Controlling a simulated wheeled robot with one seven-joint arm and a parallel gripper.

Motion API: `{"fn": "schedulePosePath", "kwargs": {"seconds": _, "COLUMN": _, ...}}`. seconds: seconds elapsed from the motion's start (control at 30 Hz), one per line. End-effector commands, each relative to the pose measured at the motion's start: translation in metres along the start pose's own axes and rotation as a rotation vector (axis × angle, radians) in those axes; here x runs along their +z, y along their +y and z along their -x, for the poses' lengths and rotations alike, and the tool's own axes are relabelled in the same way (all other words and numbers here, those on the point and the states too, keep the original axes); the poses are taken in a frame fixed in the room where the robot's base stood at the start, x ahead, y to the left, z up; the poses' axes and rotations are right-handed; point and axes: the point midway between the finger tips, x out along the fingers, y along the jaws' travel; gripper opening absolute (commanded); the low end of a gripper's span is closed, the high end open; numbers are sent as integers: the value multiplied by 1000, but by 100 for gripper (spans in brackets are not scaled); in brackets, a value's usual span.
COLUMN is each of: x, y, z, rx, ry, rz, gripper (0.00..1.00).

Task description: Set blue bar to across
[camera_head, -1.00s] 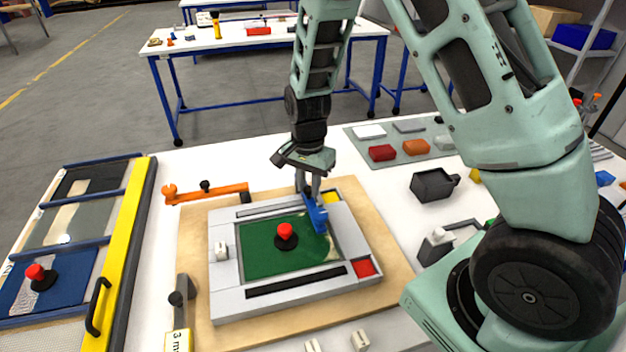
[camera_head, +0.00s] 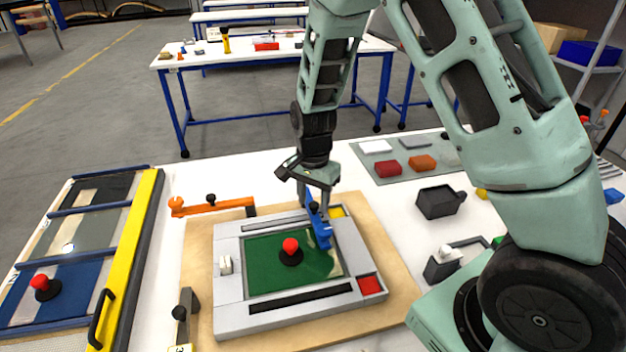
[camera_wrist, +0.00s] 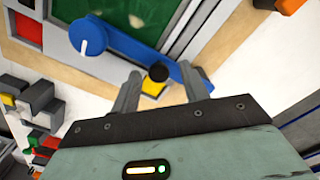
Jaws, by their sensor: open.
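The blue bar (camera_head: 322,234) lies along the right side of the grey frame (camera_head: 232,300) around a green panel (camera_head: 268,272). It slants along that side, partly over the panel's edge. In the wrist view the blue bar (camera_wrist: 118,52) has a round end with a white mark, and a black knob (camera_wrist: 158,72) stands on it. My gripper (camera_head: 318,200) is low over the bar's far part. In the wrist view my gripper (camera_wrist: 160,88) is open, one finger on each side of the knob. I cannot tell whether the fingers touch it.
A red knob (camera_head: 291,247) stands on the green panel. An orange bar (camera_head: 215,207) lies at the board's back left and a dark bar (camera_head: 184,315) at its front left. A black bin (camera_head: 436,203) stands to the right. A yellow-edged rack (camera_head: 130,250) is at the left.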

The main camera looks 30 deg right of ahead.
Motion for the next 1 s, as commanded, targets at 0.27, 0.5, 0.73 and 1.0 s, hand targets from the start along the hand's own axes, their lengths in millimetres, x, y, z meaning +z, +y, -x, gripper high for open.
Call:
{"fn": "schedulePosePath", "kwargs": {"seconds": 0.27, "x": 0, "y": -2, "z": 48, "rx": -8, "ry": 3, "rz": 2, "gripper": 45}}
{"fn": "schedulePosePath", "kwargs": {"seconds": 0.5, "x": 0, "y": -2, "z": 105, "rx": -9, "ry": 2, "rz": 1, "gripper": 45}}
{"fn": "schedulePosePath", "kwargs": {"seconds": 0.73, "x": 0, "y": -1, "z": 149, "rx": -6, "ry": 2, "rz": 2, "gripper": 45}}
{"fn": "schedulePosePath", "kwargs": {"seconds": 1.0, "x": 0, "y": 0, "z": 170, "rx": -2, "ry": 1, "rz": 0, "gripper": 45}}
